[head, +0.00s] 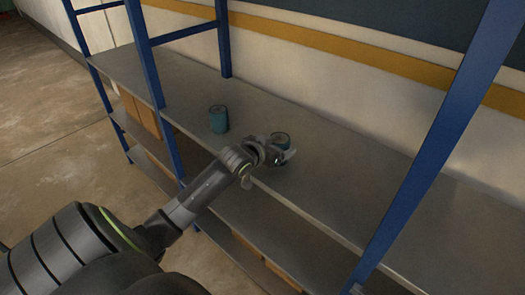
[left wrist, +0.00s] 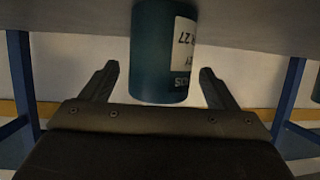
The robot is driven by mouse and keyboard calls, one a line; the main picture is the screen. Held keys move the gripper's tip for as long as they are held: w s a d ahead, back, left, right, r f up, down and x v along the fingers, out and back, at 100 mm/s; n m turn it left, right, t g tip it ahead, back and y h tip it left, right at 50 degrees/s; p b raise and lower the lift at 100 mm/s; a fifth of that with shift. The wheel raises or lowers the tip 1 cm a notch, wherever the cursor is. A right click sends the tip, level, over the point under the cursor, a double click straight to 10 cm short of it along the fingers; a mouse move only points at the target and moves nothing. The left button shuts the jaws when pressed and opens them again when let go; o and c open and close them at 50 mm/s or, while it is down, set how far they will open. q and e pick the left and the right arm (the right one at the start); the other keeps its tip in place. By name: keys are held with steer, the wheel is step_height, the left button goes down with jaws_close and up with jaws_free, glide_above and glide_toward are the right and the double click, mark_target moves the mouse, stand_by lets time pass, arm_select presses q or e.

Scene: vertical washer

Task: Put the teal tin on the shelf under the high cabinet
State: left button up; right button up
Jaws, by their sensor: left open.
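A teal tin (head: 280,139) stands upright on the upper grey shelf board in the head view, partly hidden by my left gripper (head: 279,157). In the left wrist view, which looks upside down, this tin (left wrist: 163,55) with a white label is between the two spread fingers of my left gripper (left wrist: 158,70). Gaps show on both sides, so the fingers are around it without visibly gripping. A second teal tin (head: 218,119) stands upright on the same board, farther left. No high cabinet can be made out. My right gripper is out of view.
The grey shelf board (head: 340,190) has blue uprights (head: 147,58), including a thick one (head: 440,150) at the right. Brown boxes (head: 140,113) sit on the lower level. A wall with a yellow stripe (head: 330,47) is behind. The board is clear right of the tins.

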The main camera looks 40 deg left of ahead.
arm_select(q)
steer(key=v, duration=1)
steer(key=shift+s+r, duration=0.1)
